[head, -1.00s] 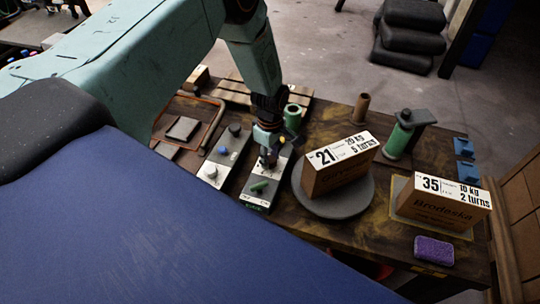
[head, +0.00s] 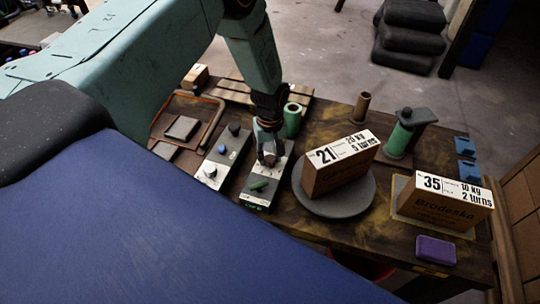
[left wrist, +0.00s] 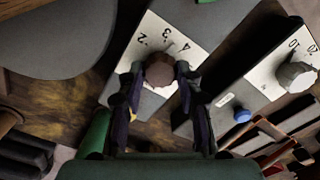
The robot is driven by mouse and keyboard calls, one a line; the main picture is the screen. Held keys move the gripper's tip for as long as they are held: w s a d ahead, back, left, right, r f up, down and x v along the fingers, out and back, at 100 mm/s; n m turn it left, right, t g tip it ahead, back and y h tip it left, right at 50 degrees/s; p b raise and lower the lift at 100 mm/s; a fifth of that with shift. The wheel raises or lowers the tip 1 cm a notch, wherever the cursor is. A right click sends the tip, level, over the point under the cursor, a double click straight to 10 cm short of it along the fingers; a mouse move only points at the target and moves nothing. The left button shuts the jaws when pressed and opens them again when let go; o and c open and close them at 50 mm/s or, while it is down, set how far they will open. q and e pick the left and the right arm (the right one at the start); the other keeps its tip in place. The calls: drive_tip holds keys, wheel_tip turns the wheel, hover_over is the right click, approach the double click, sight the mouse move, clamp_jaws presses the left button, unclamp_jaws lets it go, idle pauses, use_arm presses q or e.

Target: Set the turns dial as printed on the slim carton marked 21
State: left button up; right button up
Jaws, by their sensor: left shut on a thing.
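My left gripper (head: 270,155) points down at a narrow panel with a white face (head: 278,171). In the left wrist view my left gripper (left wrist: 158,78) is shut on a round brown dial (left wrist: 160,69), one finger on each side. Numbers including 2 and 4 are printed beside the dial; its pointer is hidden or too dark to read. My right gripper is not in view.
A green handle (head: 258,185) sits on the same panel. A second panel beside it has a pale knob (head: 210,169) and a blue button (head: 222,149). Carton 35 (head: 440,205), marked 2 turns, stands at right near a purple sponge (head: 435,250). A green cylinder (head: 292,118) stands close behind my gripper.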

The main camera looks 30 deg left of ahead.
sight(271, 158)
use_arm(q)
drive_tip(key=m, duration=0.3)
drive_tip(key=shift+w+m+b, duration=0.1)
drive_tip(key=shift+m+b, duration=0.25)
drive_tip(key=shift+m, duration=0.05)
drive_tip(key=m, duration=0.3)
drive_tip(key=shift+m+b, duration=0.3)
drive_tip(key=shift+b, duration=0.1)
drive_tip(key=m+b, duration=0.1)
drive_tip(key=m, duration=0.5)
drive_tip(key=shift+m, duration=0.3)
drive_tip(key=o, duration=1.2)
drive_tip(key=shift+d, duration=0.1)
drive_tip(key=shift+c, duration=0.2)
wheel_tip(271, 158, up, 12)
